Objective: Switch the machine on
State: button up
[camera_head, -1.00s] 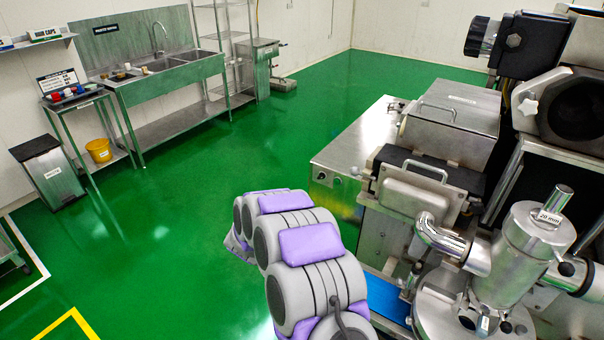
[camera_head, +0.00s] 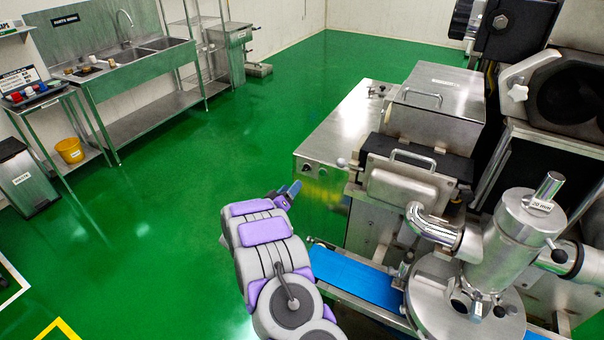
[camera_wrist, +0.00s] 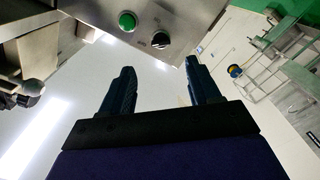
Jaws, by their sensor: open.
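The machine (camera_head: 435,105) is a stainless steel unit on the right in the head view. Its side panel shows small controls (camera_head: 307,167) near the upper left corner. In the wrist view a green round button (camera_wrist: 127,21) and a black rotary knob (camera_wrist: 160,40) sit on the steel panel (camera_wrist: 145,12), at the top of the picture. My gripper (camera_wrist: 158,82) is open and empty, its two dark fingers pointing toward the panel but apart from it. In the head view my gripper (camera_head: 290,190) shows small beyond my arm, to the lower left of the controls.
A blue conveyor belt (camera_head: 358,278) runs beside my arm, with a steel hopper (camera_head: 515,240) to its right. A sink table (camera_head: 140,60), yellow bucket (camera_head: 69,150) and grey bin (camera_head: 27,182) stand at the left. Green floor between is clear.

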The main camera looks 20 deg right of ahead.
aim_at(304, 170)
jog(key=x, duration=0.8)
jog(key=shift+w+a, duration=0.2)
jog(key=shift+w, duration=0.05)
jog(key=shift+x, duration=1.05)
jog(key=shift+s, duration=0.15)
jog(key=shift+c, duration=0.2)
jog(key=shift+r, duration=0.1)
jog(key=c, duration=1)
jog(key=shift+a, duration=0.1)
